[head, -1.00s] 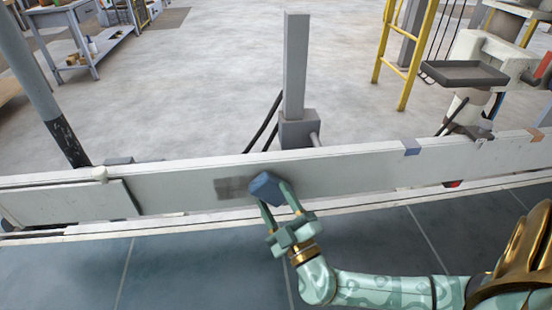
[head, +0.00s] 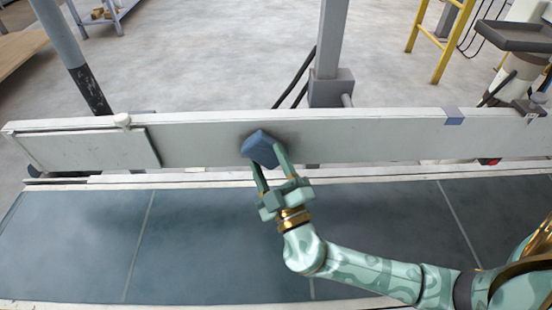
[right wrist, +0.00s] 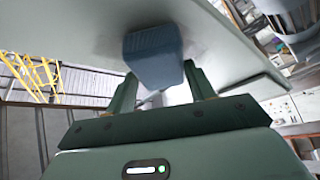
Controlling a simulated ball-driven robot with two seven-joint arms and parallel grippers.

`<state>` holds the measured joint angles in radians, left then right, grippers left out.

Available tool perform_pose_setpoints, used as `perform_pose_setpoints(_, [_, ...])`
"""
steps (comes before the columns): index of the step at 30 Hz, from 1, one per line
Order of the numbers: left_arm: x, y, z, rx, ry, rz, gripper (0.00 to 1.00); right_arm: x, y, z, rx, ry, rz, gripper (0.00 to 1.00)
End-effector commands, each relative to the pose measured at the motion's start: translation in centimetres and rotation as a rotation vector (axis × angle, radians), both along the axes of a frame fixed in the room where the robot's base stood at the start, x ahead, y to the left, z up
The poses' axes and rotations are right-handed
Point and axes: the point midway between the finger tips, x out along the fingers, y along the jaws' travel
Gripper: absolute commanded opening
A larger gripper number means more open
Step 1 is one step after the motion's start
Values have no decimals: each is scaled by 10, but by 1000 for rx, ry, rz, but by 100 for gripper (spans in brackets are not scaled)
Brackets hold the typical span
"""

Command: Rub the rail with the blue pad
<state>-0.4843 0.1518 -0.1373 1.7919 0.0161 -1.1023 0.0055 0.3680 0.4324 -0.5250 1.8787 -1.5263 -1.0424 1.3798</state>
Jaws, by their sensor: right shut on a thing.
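The rail (head: 380,138) is a long pale grey bar running across the head view behind the dark belt. My right gripper (head: 267,160) is shut on the blue pad (head: 259,147), a small block. The pad appears to be against the rail's front face, left of the grey post. A faint dark smudge (head: 288,136) shows on the rail just right of the pad. In the right wrist view the pad (right wrist: 153,57) sits between the fingers against the pale rail face (right wrist: 225,45), with grey smudging around it. My left gripper is not in view.
The dark blue-grey belt (head: 80,245) lies in front of the rail and is bare. A grey post (head: 330,50) stands behind the rail. A pale panel (head: 95,150) with a knob is on the rail's left end.

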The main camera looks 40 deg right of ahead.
Motion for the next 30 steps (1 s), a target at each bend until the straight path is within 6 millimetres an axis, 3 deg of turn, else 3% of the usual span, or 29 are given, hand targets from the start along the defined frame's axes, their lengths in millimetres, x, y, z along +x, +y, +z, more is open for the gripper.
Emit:
perform_pose_setpoints(7, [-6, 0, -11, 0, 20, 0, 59, 15, 18, -3, 2, 2, 0, 36])
perform_pose_setpoints(14, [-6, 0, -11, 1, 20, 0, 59, 19, 24, 0, 1, 0, 0, 36])
perform_pose_setpoints(24, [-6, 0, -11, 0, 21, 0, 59, 34, 49, 0, 1, 0, 0, 36])
perform_pose_setpoints(30, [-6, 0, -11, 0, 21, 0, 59, 37, 49, 1, 1, 0, 0, 36])
